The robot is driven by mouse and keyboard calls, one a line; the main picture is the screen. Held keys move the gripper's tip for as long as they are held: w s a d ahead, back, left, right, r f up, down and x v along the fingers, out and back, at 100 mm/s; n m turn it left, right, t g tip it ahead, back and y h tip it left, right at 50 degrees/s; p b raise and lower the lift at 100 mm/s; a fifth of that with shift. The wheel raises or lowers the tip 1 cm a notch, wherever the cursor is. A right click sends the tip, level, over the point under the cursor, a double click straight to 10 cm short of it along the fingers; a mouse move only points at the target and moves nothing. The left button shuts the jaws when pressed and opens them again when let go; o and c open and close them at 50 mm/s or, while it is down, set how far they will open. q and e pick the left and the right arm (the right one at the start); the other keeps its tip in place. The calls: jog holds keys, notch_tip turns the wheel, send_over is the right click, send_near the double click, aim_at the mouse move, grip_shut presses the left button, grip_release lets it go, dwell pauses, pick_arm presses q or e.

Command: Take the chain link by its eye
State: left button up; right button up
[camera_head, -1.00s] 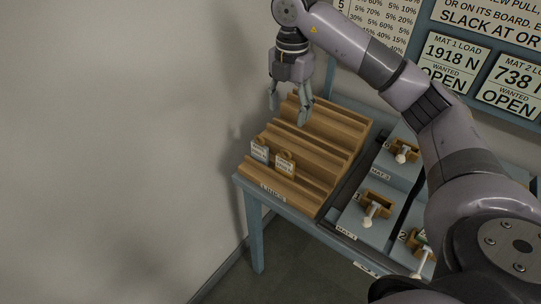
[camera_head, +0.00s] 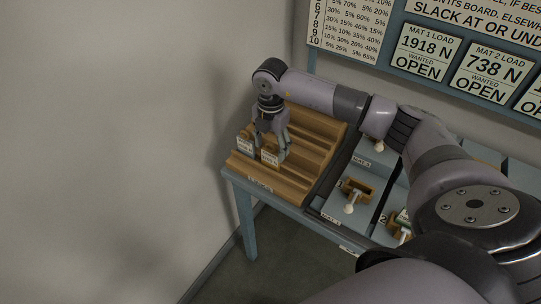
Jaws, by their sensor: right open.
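Two small tag-like pieces stand in the front slots of the stepped wooden rack (camera_head: 318,150). The left one (camera_head: 245,144) is pale blue-white, and the right one (camera_head: 270,156) is tan with a light label. I take these for the chain links, but their print is too small to read. My right gripper (camera_head: 270,150) is open and points down over the rack, its fingers close around the tan link's top. I cannot tell whether they touch it. The eye of the tan link is hidden or too small to make out. My left gripper is not in view.
Blue-grey mats with wooden holders and white-knobbed levers (camera_head: 350,208) stand right of the rack on the blue table (camera_head: 247,215). A board with load signs (camera_head: 425,50) hangs behind. My right arm covers part of the mats. Bare wall lies to the left.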

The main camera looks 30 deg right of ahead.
aim_at(270, 157)
jog(key=shift+f, duration=1.4)
jog(key=shift+c, duration=0.4)
jog(key=c, duration=1)
jog(key=shift+c, duration=0.6)
jog(key=shift+r, duration=0.15)
